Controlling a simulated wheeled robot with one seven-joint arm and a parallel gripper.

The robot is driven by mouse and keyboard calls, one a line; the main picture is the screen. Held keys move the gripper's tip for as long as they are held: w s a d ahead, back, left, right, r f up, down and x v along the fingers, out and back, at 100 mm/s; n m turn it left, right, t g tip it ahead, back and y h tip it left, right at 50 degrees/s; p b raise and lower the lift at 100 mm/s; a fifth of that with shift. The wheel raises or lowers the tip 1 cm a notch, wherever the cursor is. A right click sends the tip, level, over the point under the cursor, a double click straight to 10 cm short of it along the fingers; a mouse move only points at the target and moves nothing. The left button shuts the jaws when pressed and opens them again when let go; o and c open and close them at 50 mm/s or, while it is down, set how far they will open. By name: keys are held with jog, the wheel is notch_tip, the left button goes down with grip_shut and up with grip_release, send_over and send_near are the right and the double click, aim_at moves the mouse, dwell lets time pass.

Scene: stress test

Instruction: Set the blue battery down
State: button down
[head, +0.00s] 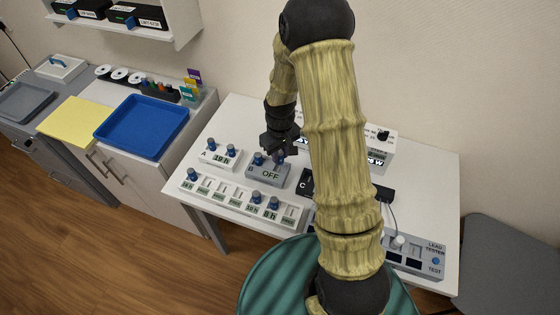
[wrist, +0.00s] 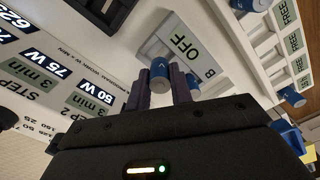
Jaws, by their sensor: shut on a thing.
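My gripper (head: 281,145) is over the grey block marked B and OFF (head: 270,173), its fingers pointing down. In the wrist view, the fingers (wrist: 160,92) are shut on a blue-topped battery (wrist: 160,70), which is upright at the block (wrist: 204,42). It also shows under the fingers in the head view (head: 279,157). I cannot tell whether its lower end is fully seated. A second blue battery (head: 257,158) stands in the same block to the left; in the wrist view (wrist: 193,84) it is close beside the right finger.
A white block marked 19 h (head: 218,160) holds two batteries. The long white rack (head: 228,200) in front holds several, with open slots between. My arm hides part of the table. A black device (head: 306,184) lies to the right. A blue tray (head: 143,124) is on the left cabinet.

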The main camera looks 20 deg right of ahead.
aim_at(280, 162)
jog(key=shift+f, duration=0.15)
jog(key=shift+f, duration=2)
jog(key=shift+f, duration=0.2)
jog(key=c, duration=1.2)
grip_release()
jog(key=shift+c, duration=0.2)
jog(key=shift+r, duration=0.1)
notch_tip(280, 162, up, 12)
jog(key=shift+r+b, duration=0.15)
jog(key=shift+b, duration=0.35)
